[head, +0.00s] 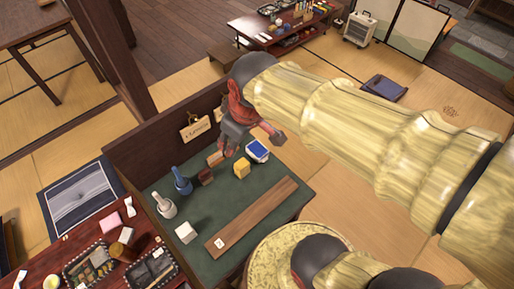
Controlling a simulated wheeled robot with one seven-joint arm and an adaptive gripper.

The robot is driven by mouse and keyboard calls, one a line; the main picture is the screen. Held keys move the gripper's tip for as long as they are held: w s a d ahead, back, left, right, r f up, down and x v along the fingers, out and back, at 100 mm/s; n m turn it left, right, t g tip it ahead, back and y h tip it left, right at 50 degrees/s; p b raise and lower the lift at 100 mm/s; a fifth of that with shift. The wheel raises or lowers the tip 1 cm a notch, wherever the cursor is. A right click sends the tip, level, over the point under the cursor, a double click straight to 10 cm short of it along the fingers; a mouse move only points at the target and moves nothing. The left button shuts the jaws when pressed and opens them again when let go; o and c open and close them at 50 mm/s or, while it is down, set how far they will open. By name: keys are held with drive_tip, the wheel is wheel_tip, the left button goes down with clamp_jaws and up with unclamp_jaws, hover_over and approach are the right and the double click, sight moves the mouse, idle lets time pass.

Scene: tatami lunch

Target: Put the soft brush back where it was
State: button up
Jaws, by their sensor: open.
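My gripper (252,146) is open above the back of a green-topped table (216,205), with its fingers spread and nothing seen between them. I cannot pick out the soft brush for certain. A blue object with an upright handle (182,182) and a pale grey one of like shape (164,206) stand on the left of the table; either could be a brush, but they are too small to tell. A brown block (205,176), a yellow block (241,169) and a blue and white box (257,150) stand below the gripper.
A long wooden board (258,217) lies across the table's right half, and a white cube (186,232) stands at its front left. A dark wooden panel (140,140) rises along the back edge. A reddish table with trays (75,240) adjoins at left. My arm covers the right side.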

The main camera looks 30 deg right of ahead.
drive_tip(key=s+d+r+m+t, duration=0.1)
drive_tip(key=s+r+m, duration=0.1)
drive_tip(key=s+m, duration=0.3)
drive_tip(key=shift+s+d+r, duration=0.2)
drive_tip(key=shift+s+d, duration=0.2)
drive_tip(key=shift+s, duration=0.75)
